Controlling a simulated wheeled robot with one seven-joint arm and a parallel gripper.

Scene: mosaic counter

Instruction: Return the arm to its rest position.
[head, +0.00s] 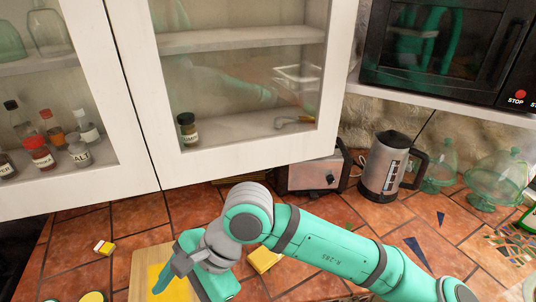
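My arm, teal and grey, reaches in from the lower right of the head view. It bends at a grey joint over the counter, and its wrist end points down and left. My gripper (190,286) is low in the picture over a wooden board (150,262) with something yellow on it. The arm's own links and the bottom edge of the picture partly hide it. I cannot make out its fingertips clearly, nor whether it holds anything.
White glass-fronted cabinets (148,98) hang above the tiled counter (330,215). A toaster (312,176), a kettle (386,168) and green glass domes (497,180) stand behind my arm. A yellow block (263,260) lies close beside the wrist. A black microwave (440,50) is at upper right.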

